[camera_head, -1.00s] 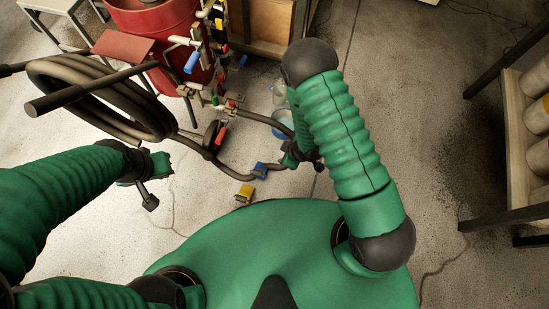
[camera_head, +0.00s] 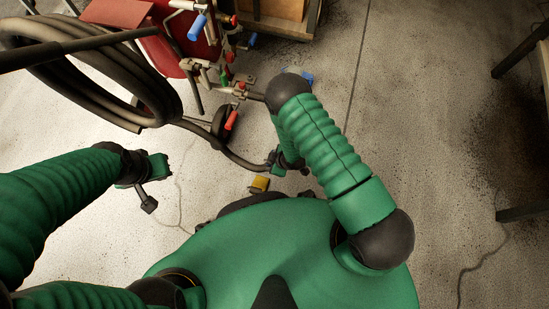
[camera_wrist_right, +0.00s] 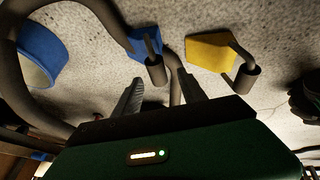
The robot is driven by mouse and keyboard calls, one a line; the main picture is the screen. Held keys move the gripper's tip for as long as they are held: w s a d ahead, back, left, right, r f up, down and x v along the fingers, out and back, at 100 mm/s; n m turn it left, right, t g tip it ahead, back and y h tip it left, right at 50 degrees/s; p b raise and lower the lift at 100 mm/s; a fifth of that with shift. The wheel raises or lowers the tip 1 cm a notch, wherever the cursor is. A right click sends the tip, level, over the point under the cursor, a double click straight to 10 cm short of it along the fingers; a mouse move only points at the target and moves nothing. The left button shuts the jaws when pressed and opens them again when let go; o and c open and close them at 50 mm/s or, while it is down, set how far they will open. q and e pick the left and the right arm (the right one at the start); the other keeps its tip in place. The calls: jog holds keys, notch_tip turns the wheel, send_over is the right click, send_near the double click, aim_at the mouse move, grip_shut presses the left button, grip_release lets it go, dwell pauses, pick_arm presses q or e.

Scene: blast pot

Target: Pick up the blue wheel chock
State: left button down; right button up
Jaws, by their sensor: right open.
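The blue wheel chock (camera_wrist_right: 143,40) lies on the floor at the top middle of the right wrist view, with a dark cylindrical grip at its near end. In that view my right gripper (camera_wrist_right: 160,88) is open and empty, with its fingers pointing towards the blue chock but apart from it. In the head view my right gripper (camera_head: 284,163) is low by the hose and largely covers the blue chock. A yellow chock (camera_wrist_right: 208,52) lies to the right; it also shows in the head view (camera_head: 259,184). My left gripper (camera_head: 151,182) hangs at the left; its opening is unclear.
A dark hose (camera_wrist_right: 88,118) curves along the floor beside the blue chock. A blue object (camera_wrist_right: 42,55), partly hidden, stands left of it. The red pot (camera_head: 180,55) with valves and coiled hose (camera_head: 90,85) stands at the upper left.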

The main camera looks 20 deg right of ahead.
jog(key=b+x, duration=0.1)
jog(key=x, duration=0.1)
jog(key=b+x, duration=0.1)
jog(key=x, duration=0.1)
jog(key=shift+s+d, duration=0.1)
jog(key=shift+d, duration=0.15)
jog(key=shift+r, duration=0.1)
jog(key=shift+c, duration=0.3)
pick_arm(q)
jog(key=x, duration=0.3)
jog(key=shift+s+f, duration=0.15)
jog(key=shift+s, duration=0.2)
pick_arm(e)
grip_shut()
